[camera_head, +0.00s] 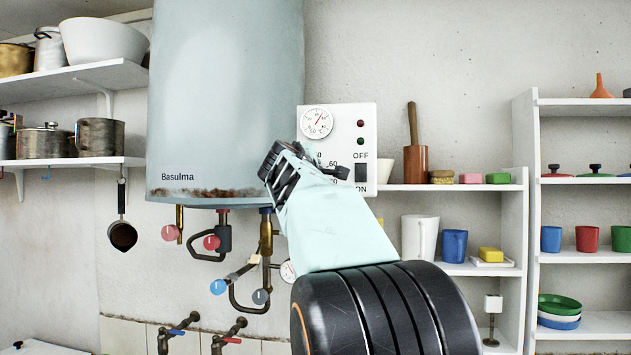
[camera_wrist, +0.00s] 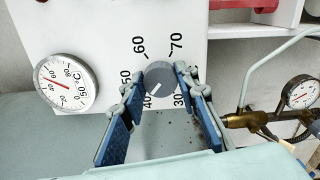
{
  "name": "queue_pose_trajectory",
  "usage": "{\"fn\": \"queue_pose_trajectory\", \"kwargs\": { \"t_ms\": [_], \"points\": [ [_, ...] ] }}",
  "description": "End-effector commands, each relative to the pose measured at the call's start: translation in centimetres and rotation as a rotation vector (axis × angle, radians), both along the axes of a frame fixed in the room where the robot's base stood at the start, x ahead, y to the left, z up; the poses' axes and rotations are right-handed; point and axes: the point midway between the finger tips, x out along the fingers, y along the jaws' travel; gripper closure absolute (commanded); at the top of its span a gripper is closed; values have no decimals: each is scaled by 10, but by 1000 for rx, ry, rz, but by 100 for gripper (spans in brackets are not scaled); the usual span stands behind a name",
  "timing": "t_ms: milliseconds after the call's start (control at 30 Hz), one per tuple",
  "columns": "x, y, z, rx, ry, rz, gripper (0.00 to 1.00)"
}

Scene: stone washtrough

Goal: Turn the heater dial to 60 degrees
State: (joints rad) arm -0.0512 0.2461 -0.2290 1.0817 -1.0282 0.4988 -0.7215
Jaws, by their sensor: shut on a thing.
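The grey heater dial (camera_wrist: 160,76) is on a white control panel (camera_head: 340,112), with marks from 30 to 70 around it. Its white pointer line points down and slightly left, near the 40 mark. My gripper (camera_wrist: 159,84) is shut on the dial in the wrist view, with one blue-padded finger on each side. In the head view my gripper (camera_head: 284,165) is in front of the panel's lower left and hides the dial. A round thermometer gauge (camera_head: 317,122) is above; it also shows in the wrist view (camera_wrist: 66,83).
The panel also has a black ON/OFF switch (camera_head: 361,172) and two small lamps. The large pale heater tank (camera_head: 225,90) is at the left, with pipes and coloured valves (camera_head: 212,242) below. Shelves (camera_head: 450,187) with a mortar, cups and soaps stand at the right.

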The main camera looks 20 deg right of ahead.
Motion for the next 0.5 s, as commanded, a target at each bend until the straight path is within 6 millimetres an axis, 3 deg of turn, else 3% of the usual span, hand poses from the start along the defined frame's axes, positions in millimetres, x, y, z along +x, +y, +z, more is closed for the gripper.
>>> {"fn": "queue_pose_trajectory", "kwargs": {
  "t_ms": [500],
  "points": [
    [0, 0, -3, 407, -277, 0, 96]
  ]
}}
